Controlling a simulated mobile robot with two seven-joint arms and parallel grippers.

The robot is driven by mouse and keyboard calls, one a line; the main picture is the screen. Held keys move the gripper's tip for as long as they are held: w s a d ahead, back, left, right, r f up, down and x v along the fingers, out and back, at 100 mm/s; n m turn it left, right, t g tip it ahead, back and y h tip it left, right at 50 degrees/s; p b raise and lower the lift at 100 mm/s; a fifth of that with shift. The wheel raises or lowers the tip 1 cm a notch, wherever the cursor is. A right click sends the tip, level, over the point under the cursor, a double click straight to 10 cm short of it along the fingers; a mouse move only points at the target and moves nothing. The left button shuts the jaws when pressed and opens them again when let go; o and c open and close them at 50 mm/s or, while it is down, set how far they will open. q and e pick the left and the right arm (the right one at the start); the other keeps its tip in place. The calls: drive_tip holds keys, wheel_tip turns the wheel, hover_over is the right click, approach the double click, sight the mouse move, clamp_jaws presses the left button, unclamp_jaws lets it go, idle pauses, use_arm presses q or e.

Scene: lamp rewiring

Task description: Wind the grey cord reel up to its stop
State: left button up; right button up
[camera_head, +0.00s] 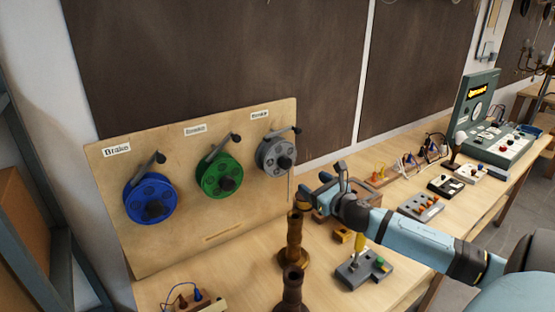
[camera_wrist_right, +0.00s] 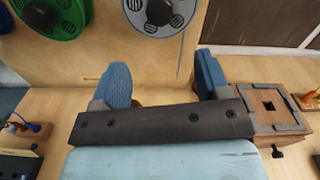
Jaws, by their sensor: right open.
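The grey cord reel (camera_head: 276,153) is mounted at the right end of an upright wooden board (camera_head: 215,245). It has a dark knob on its face, a lever with a black knob at its upper right, and a thin cord or strip hanging below. The reel's lower part also shows at the top of the right wrist view (camera_wrist_right: 162,14). My right gripper (camera_head: 326,186) is open and empty, to the right of and below the reel, apart from it. Its two blue fingers (camera_wrist_right: 163,80) point towards the board. My left gripper is not in view.
Blue (camera_head: 150,199) and green (camera_head: 218,176) reels share the board. Brown turned posts (camera_head: 293,240) stand on the bench in front. A grey switch box (camera_head: 362,270) and a wooden box (camera_wrist_right: 268,108) are near my right arm. Several small devices line the bench to the right.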

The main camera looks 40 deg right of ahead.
sight(288, 165)
drive_tip(key=w+p, duration=0.1)
drive_tip(key=w, duration=0.3)
drive_tip(key=w+d+p, duration=0.1)
drive_tip(key=w, duration=0.3)
drive_tip(key=w+p, duration=0.1)
drive_tip(key=w, duration=0.3)
drive_tip(key=shift+d+r, duration=0.15)
drive_tip(key=shift+d, duration=0.05)
drive_tip(key=shift+w, duration=0.6)
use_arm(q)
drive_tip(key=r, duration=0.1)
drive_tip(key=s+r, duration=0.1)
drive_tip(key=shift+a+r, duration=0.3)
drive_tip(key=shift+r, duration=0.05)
use_arm(e)
drive_tip(key=shift+c, duration=0.4)
drive_tip(key=c, duration=0.8)
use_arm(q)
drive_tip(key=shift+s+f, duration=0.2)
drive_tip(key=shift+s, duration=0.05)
use_arm(e)
drive_tip(key=shift+c, duration=0.2)
